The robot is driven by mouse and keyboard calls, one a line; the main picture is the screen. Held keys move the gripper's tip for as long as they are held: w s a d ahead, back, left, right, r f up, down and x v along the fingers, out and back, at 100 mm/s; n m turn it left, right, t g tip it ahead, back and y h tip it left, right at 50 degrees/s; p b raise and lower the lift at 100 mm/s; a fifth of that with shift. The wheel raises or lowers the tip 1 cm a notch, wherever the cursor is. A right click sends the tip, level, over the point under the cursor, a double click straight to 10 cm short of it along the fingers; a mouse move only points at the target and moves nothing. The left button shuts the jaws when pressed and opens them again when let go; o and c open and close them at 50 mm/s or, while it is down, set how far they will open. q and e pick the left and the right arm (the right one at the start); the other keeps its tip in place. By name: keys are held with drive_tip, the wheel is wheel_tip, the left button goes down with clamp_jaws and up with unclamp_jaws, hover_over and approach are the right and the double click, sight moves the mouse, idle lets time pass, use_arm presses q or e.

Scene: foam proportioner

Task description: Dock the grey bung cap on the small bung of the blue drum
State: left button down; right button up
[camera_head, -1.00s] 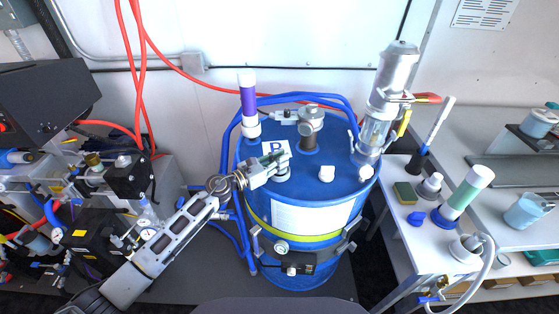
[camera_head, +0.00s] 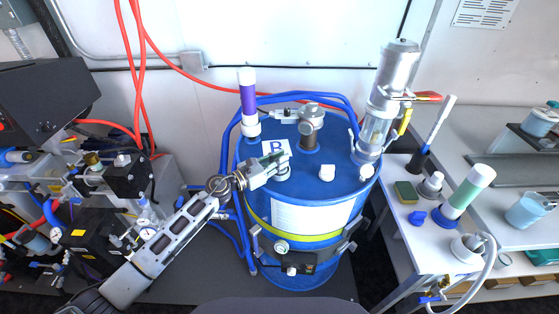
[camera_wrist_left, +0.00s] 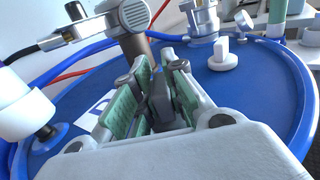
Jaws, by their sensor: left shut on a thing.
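The blue drum (camera_head: 318,200) stands upright in the middle of the head view. My left gripper (camera_head: 279,163) is over the left front part of its lid. In the left wrist view its green-padded fingers (camera_wrist_left: 155,105) are shut on the grey bung cap (camera_wrist_left: 158,98), seen as a dark grey piece between the pads. A pale round part (camera_head: 282,176) shows just under the fingertips at the lid. I cannot tell whether it is the cap's base or the small bung, which is otherwise hidden. My right gripper is not in view.
On the lid stand a white plug (camera_head: 327,173), a central fitting (camera_head: 311,127), a purple-and-white tube (camera_head: 248,100) and a tall metal-and-clear pump (camera_head: 385,100). A side table (camera_head: 440,240) with small parts is at right; machinery fills the left.

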use_arm(q)
drive_tip(key=shift+f, duration=0.25)
drive_tip(key=c, duration=1.7)
unclamp_jaws()
drive_tip(key=shift+c, duration=0.2)
drive_tip(key=shift+a, duration=0.1)
drive_tip(key=shift+b+v, duration=0.6)
drive_tip(key=shift+v, duration=1.95)
drive_tip(key=b+v, duration=0.1)
drive_tip(key=v, duration=0.4)
drive_tip(key=shift+s+a+b, duration=0.25)
drive_tip(key=shift+s+b, duration=0.05)
drive_tip(key=shift+b, duration=0.1)
drive_tip(key=shift+r, duration=0.1)
